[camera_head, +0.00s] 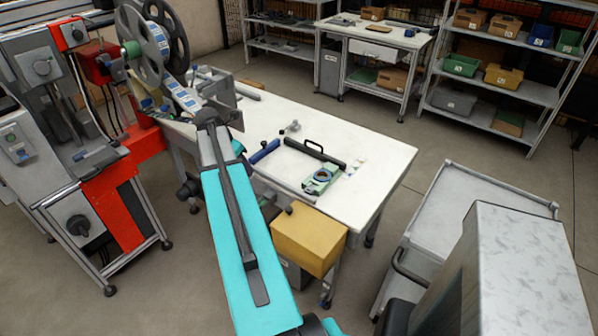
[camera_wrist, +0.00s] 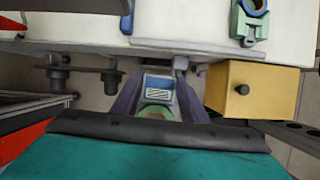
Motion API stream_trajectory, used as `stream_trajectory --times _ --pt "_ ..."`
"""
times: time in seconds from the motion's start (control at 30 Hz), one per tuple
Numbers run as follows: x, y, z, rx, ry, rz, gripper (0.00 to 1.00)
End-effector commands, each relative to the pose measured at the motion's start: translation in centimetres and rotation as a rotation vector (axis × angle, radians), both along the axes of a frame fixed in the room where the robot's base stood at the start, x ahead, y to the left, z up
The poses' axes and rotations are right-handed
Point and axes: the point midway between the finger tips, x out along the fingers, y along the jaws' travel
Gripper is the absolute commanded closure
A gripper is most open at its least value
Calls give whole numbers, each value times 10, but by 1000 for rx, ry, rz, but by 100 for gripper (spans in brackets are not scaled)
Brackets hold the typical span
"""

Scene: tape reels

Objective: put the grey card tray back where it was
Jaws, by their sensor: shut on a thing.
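The grey card tray (camera_wrist: 158,72) is between my gripper's two dark fingers in the wrist view. It carries a blue-and-white label with printed lines. My gripper (camera_wrist: 160,86) is shut on it, just off the near edge of the white table (camera_wrist: 185,25). A green round part shows below the label; I cannot tell whether it belongs to the tray. In the head view my turquoise arm reaches up and left toward the table's left end. My gripper and the tray cannot be told apart clearly there.
A yellow box (camera_head: 308,240) sits at the table's near edge and shows right of my gripper in the wrist view (camera_wrist: 268,90). A green dispenser (camera_head: 322,178) and a black-handled tool (camera_head: 315,152) lie on the table (camera_head: 375,150). A red-and-grey reel machine (camera_head: 110,190) stands left.

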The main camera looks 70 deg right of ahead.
Motion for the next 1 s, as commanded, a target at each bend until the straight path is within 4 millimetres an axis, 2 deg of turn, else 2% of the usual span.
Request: stream_trajectory --times 0.03,0.3,0.5,0.7,1.0 --pt "-12 -10 -3 0 0 1 87" --pt "-63 -52 -14 0 0 31 87" --pt "-95 -73 -19 0 -1 51 87" --pt "-108 -83 -21 -1 0 61 87" --pt "-109 -83 -21 -2 0 62 87"
